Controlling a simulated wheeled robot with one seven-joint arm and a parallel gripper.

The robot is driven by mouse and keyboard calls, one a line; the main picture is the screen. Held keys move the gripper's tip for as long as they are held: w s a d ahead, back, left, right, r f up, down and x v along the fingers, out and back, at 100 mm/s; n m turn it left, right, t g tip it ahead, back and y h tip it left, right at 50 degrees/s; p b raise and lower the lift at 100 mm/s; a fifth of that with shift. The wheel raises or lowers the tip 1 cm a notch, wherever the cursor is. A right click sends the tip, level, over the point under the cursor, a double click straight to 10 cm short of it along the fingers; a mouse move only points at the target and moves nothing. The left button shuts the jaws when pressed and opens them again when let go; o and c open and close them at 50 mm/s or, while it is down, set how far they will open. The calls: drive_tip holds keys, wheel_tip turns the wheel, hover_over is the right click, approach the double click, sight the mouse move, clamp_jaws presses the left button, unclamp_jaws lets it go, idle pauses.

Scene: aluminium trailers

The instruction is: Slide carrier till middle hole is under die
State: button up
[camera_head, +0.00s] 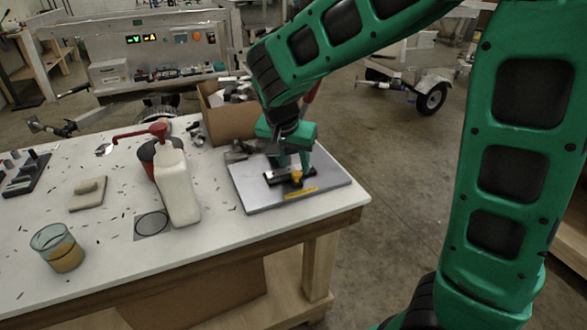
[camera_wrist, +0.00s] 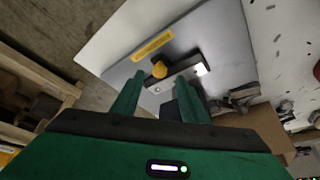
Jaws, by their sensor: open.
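A grey metal plate (camera_head: 250,199) lies on the right end of the white bench. A low dark bar, which looks like the carrier (camera_head: 278,179), lies on it with a yellow knob (camera_head: 297,176) at its front side. In the wrist view the carrier (camera_wrist: 188,76) is a grey strip with a bright white spot near its right end, beside the yellow knob (camera_wrist: 159,70). My gripper (camera_head: 292,168) is open above the fixture; its two fingers (camera_wrist: 157,86) stand apart near the knob and carrier. I cannot make out the holes or the die; my gripper hides part of the fixture.
A cardboard box (camera_head: 228,124) stands behind the plate. A white bottle (camera_head: 178,190) with a red pump stands to the left. A yellow label (camera_head: 300,193) lies on the plate's front. A glass (camera_head: 57,247) stands farther left. The bench's right edge is close to the plate.

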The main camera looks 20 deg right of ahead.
drive_tip(key=v, duration=0.7)
drive_tip(key=shift+r, duration=0.1)
drive_tip(key=s+d+g, duration=0.1)
drive_tip(key=s+d, duration=0.5)
drive_tip(key=d, duration=0.5)
drive_tip(key=s+d+f+g+y, duration=0.1)
drive_tip(key=s+d, duration=0.4)
drive_tip(key=s, duration=0.6)
drive_tip(key=s+d+f+n+g+y, duration=0.1)
drive_tip(key=s+d+f, duration=0.3)
drive_tip(key=s, duration=0.7)
drive_tip(key=shift+d+f+n+y, duration=0.25)
drive_tip(key=shift+d+n+y, duration=0.05)
drive_tip(key=shift+d+y, duration=0.2)
drive_tip(key=shift+w+f+g, duration=0.25)
drive_tip(key=shift+w+g, duration=0.05)
drive_tip(key=shift+w, duration=0.25)
